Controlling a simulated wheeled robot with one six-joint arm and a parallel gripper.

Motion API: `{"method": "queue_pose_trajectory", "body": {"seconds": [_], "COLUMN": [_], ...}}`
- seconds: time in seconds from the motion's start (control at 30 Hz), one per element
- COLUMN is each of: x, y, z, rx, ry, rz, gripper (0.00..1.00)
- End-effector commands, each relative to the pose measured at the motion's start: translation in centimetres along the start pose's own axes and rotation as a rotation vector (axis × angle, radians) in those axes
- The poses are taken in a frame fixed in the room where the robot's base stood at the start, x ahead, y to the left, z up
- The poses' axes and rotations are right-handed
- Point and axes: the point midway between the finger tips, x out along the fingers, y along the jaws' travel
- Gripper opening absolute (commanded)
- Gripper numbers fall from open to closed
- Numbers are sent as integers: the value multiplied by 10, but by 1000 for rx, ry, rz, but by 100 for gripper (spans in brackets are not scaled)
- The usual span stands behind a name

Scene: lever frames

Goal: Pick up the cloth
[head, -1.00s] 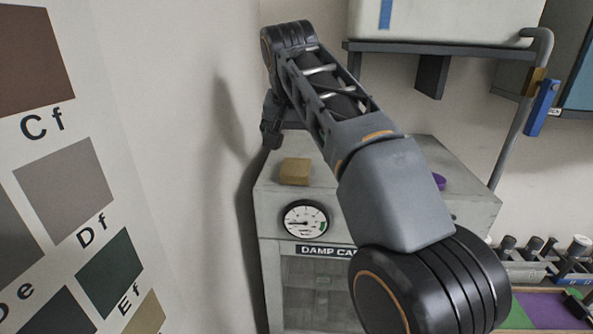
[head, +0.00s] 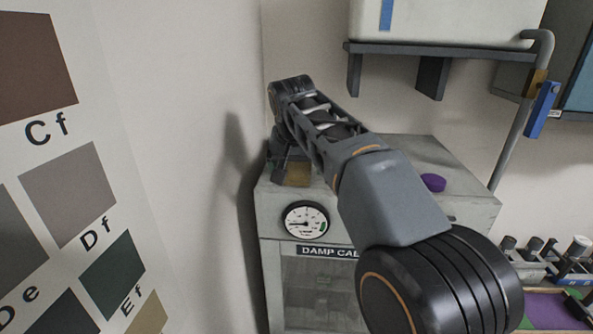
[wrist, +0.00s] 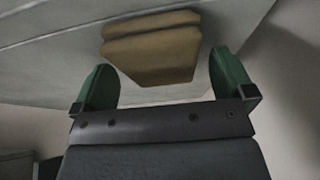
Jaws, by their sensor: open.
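The cloth (head: 298,175) is a folded tan piece lying on top of the grey cabinet, near its front left, above the round dial. My gripper (head: 283,178) is at the cabinet top, at the cloth's left side in the head view, and partly covers it. In the wrist view the cloth (wrist: 152,50) shows as a tan folded stack just beyond and between the two green fingers. My gripper (wrist: 165,80) is open there, with nothing held between the fingers. I cannot tell whether a finger touches the cloth.
The grey cabinet (head: 268,215) carries a dial (head: 306,220) on its front and a purple round object (head: 433,182) on top at the right. The left wall stands close beside my gripper. A shelf (head: 440,50) and a pipe with a blue handle (head: 541,110) are at upper right.

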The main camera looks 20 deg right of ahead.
Motion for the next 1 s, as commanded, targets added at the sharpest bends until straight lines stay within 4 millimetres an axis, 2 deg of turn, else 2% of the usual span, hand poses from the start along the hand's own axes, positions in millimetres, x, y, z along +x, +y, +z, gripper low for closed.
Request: {"method": "queue_pose_trajectory", "body": {"seconds": [0.57, 1.0], "x": [3, 2], "y": [0, 0], "z": [1, 1], "rx": [0, 0], "ry": [0, 0], "rz": [0, 0], "gripper": [100, 58]}}
